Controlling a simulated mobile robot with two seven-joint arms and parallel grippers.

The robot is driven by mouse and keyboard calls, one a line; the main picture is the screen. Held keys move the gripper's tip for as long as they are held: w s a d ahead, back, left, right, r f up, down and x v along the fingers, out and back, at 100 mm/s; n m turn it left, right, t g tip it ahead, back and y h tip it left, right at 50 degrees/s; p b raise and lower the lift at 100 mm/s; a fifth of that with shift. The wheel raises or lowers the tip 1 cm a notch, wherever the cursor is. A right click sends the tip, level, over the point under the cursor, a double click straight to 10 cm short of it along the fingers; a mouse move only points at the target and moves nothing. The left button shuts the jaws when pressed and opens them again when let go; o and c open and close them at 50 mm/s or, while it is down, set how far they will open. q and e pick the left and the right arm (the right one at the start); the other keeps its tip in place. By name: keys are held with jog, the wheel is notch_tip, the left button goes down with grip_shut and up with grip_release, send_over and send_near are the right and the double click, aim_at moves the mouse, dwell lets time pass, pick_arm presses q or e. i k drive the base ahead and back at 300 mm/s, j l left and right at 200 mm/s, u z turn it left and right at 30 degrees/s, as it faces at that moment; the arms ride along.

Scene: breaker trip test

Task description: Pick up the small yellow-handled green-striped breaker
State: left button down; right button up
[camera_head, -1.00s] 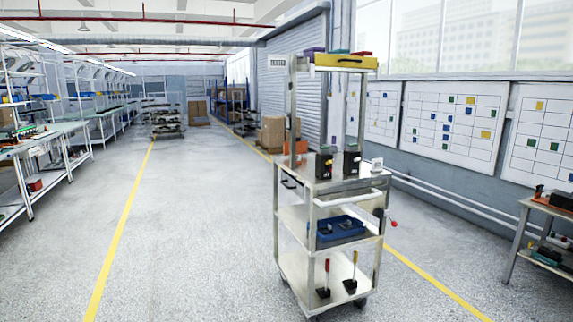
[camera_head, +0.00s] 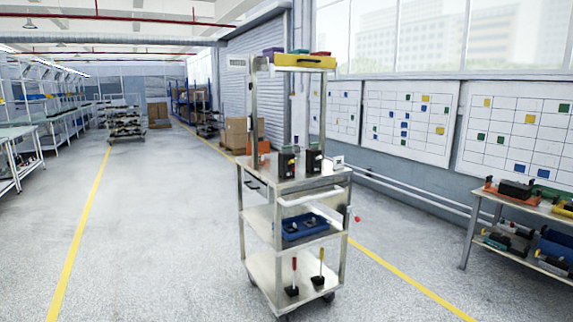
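Two small dark breaker-like blocks stand upright on the middle deck of a metal cart (camera_head: 327,181), a left block (camera_head: 287,164) and a right block (camera_head: 313,162). Small light, yellowish and green marks show on their upper parts. At this distance I cannot tell for sure which has the yellow handle and green stripe. Neither of my grippers is in view.
The cart also holds a yellow bin (camera_head: 303,62) on top, a blue tray (camera_head: 305,228) below, and two levers on its bottom shelf. A bench with dark parts (camera_head: 515,188) stands at right. The floor (camera_head: 150,240) left of the cart is clear.

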aim_at(285, 171)
jog(key=i+l, duration=0.1)
jog(key=i, duration=1.9)
jog(key=z, duration=0.45)
jog(key=i+j+z, duration=0.15)
jog(key=j+z, duration=0.2)
jog(key=i+j+z, duration=0.15)
jog(key=j+z, duration=0.55)
jog(key=i+j+z, duration=0.1)
jog(key=j+z, duration=0.25)
jog(key=j, duration=0.1)
